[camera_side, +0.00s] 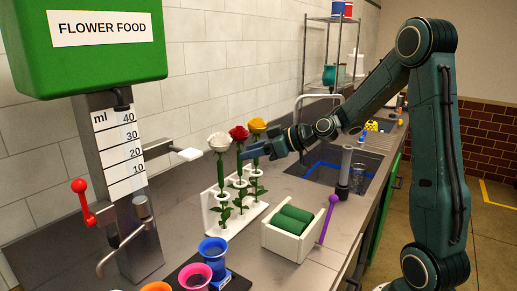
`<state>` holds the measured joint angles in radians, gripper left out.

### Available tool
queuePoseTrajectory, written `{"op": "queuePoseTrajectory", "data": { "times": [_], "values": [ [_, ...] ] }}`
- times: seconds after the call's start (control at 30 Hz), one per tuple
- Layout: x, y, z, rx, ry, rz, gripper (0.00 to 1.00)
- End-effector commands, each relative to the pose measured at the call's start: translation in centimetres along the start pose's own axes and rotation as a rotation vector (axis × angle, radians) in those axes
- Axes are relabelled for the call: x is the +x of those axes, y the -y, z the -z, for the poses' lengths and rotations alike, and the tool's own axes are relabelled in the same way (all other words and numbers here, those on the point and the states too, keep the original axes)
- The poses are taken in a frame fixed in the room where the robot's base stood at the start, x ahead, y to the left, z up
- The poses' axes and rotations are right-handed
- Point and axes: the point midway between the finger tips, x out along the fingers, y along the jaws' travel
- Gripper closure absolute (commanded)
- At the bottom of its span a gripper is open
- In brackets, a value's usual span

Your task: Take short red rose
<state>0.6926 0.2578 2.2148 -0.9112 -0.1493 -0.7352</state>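A red rose (239,132) stands upright in the middle of a white rack (212,222), between a white rose (219,141) on the left and a yellow rose (257,125) on the right. The roses have green stems and leaves. The red bloom is a little higher in the picture than the white one. My gripper (250,151) reaches in from the right, with its blue fingertips just below the red bloom, beside its upper stem. I cannot tell whether the fingers touch or enclose the stem, or how wide they are apart.
A white box (284,246) with green foam rolls stands right of the rack. Blue (213,249) and pink (194,275) cups are in front. The flower food dispenser (112,150) stands at left. A purple stick (328,215) and the sink (325,170) are at right.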

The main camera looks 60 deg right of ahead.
Motion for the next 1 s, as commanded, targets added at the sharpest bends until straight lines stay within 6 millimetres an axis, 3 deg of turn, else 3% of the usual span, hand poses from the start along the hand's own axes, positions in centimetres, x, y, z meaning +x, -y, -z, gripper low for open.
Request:
{"op": "queuePoseTrajectory", "data": {
  "times": [0.3,0.8,1.0],
  "values": [
    [2.6,0.0,0.0,0.0,-0.001,-0.002,0.61],
    [2.6,0.0,0.0,0.0,-0.001,-0.002,0.61],
    [2.6,0.0,0.0,0.0,-0.001,-0.002,0.98]
  ]
}}
